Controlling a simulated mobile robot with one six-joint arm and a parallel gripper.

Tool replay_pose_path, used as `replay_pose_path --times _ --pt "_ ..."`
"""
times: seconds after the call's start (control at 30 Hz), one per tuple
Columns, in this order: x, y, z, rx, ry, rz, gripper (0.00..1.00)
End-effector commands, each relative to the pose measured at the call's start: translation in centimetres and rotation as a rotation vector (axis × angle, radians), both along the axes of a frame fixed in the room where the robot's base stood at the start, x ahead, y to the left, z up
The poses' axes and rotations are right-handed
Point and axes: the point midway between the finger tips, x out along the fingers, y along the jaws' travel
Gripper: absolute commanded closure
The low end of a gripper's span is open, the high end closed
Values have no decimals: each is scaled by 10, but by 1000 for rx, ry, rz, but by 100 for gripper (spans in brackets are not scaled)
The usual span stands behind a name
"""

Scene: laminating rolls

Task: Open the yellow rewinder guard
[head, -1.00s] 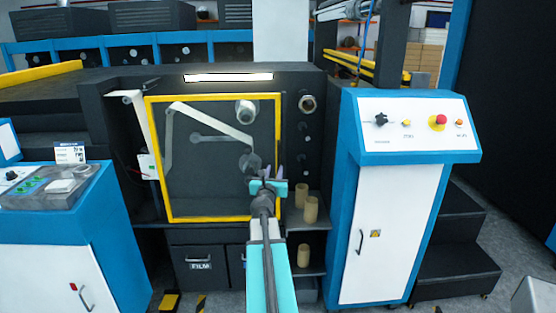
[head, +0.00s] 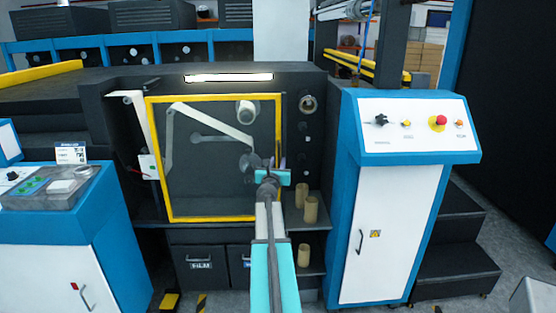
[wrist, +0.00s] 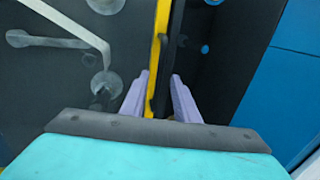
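The yellow rewinder guard (head: 215,97) is a yellow-framed panel across the machine's front recess, and it looks closed. White film and rollers show inside its frame. My gripper (head: 277,163) is at the guard's right side, at about mid height, and the arm partly hides the lower right of the frame. In the wrist view, the fingers of my gripper (wrist: 160,77) are apart, one on each side of the guard's yellow edge (wrist: 160,40) and a dark strip beside it (wrist: 176,25). I cannot tell whether either finger touches them.
A blue and white control cabinet (head: 395,205) with a red button stands to the right. A blue console (head: 60,215) stands to the left. Tan cores (head: 311,210) sit on shelves right of the guard. Dark film bins (head: 200,268) are below it.

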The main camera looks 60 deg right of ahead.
Motion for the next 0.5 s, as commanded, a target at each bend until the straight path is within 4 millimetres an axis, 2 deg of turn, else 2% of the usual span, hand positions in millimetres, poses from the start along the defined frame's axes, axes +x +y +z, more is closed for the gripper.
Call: replay_pose_path --times 0.2,0.5 --pt "8 -19 0 0 0 -1 72" --pt "16 -37 0 0 0 -1 72"
